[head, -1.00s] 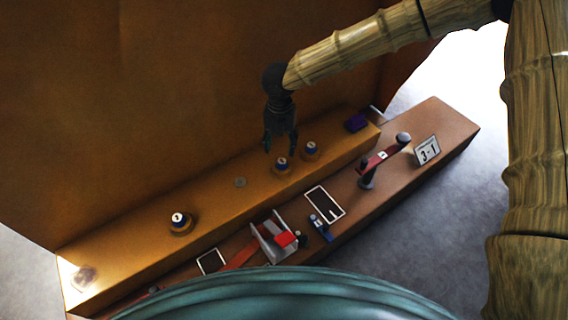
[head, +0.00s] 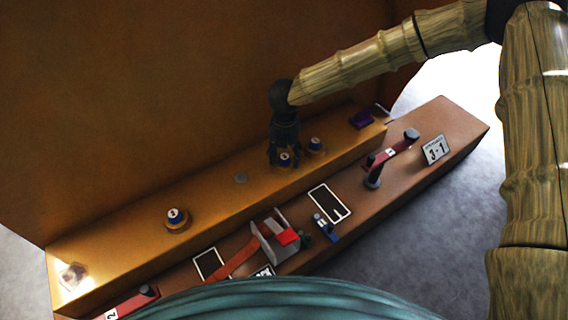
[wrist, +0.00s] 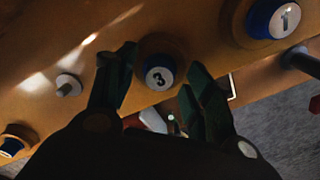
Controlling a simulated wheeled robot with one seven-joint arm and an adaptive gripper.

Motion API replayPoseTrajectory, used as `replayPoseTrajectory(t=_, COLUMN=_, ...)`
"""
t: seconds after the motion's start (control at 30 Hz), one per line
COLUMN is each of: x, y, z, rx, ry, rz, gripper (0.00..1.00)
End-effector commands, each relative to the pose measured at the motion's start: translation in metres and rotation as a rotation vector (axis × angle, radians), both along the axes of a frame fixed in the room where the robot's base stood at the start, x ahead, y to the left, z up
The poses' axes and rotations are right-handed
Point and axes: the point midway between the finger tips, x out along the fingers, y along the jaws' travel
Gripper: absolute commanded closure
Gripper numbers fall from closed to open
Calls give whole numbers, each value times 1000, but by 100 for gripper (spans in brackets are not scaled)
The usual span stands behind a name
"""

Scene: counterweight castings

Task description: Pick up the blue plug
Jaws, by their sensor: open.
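Three blue plugs with white numbered tops sit in round seats on the orange ledge. The plug marked 3 (wrist: 158,76) lies between my fingertips in the wrist view; it also shows in the head view (head: 285,160). The plug marked 1 (wrist: 274,19) is close to its right, also in the head view (head: 315,145). The third plug (head: 175,216) is farther left, at the wrist view's lower left (wrist: 11,147). My gripper (head: 284,154) is open, pointing down over plug 3. Its fingers are on either side; I cannot tell whether they touch it.
A grey stud (head: 240,178) stands left of plug 3. A purple block (head: 361,119) lies at the ledge's right end. The lower shelf holds a red lever (head: 390,153), a 3-1 sign (head: 436,149), a framed black panel (head: 329,203) and a grey bracket (head: 268,244). A brown wall rises behind.

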Motion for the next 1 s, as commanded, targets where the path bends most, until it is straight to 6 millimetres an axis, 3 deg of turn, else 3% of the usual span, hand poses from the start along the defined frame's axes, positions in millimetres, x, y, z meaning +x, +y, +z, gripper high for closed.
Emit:
replayPoseTrajectory(t=0.2, x=0, y=0, z=0, rx=0, ry=-1, rz=0, gripper=49)
replayPoseTrajectory(t=0.43, x=0, y=0, z=0, rx=0, ry=0, rz=0, gripper=90)
replayPoseTrajectory(t=0.77, x=0, y=0, z=1, rx=0, ry=-1, rz=0, gripper=90)
replayPoseTrajectory(t=1.0, x=0, y=0, z=15, rx=0, ry=-1, rz=0, gripper=90)
